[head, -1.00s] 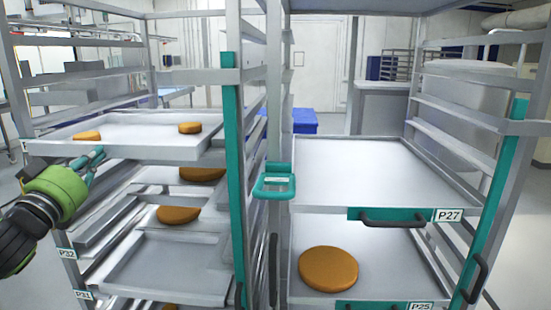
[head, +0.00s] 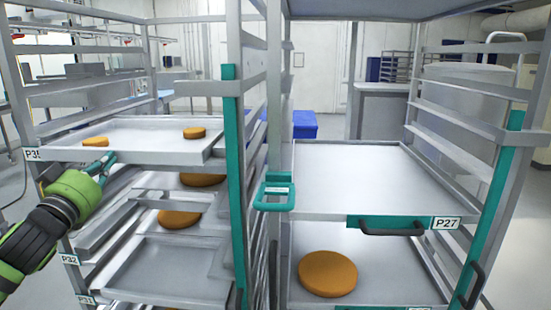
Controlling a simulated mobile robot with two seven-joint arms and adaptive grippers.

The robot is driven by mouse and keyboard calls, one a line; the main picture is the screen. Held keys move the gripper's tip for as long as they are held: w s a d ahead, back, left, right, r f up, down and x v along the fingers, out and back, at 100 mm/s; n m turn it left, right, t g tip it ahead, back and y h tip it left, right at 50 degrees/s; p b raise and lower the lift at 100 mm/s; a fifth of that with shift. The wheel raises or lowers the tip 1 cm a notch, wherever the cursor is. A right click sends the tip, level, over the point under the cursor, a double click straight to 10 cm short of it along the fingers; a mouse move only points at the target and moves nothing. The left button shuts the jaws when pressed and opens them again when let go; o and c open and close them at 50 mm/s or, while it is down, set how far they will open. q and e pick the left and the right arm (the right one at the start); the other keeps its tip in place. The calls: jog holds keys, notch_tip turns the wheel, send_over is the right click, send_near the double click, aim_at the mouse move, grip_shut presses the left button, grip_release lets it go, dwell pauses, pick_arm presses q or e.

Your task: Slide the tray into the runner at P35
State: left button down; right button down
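The tray (head: 150,140), pale metal with two small orange rounds (head: 95,142) (head: 194,133) on it, lies level in the upper part of the left rack. The P35 label (head: 32,154) shows at its left front corner. My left gripper (head: 106,160), with teal fingers and a green body, is at the tray's front edge, left of its middle. Its fingertips seem to touch the edge, but I cannot tell whether they grip it. The side runners under the tray are mostly hidden. My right gripper is not in view.
Lower trays with orange rounds (head: 180,218) sit below, near the P32 label (head: 70,260). A teal-edged post (head: 235,180) stands close right of the tray. The right rack holds an empty tray (head: 365,180) at P27 and a large round (head: 327,273) below it.

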pick_arm(q)
jog(key=shift+w+d+p, duration=0.1)
jog(key=shift+w+p, duration=0.9)
jog(key=shift+w, duration=0.9)
jog(key=shift+s+f, duration=0.15)
jog(key=shift+s, duration=0.1)
jog(key=s+a+b, duration=0.1)
jog(key=s+b, duration=1.1)
jog(key=s, duration=0.3)
jog(key=shift+s, duration=0.25)
jog(key=shift+a, duration=0.15)
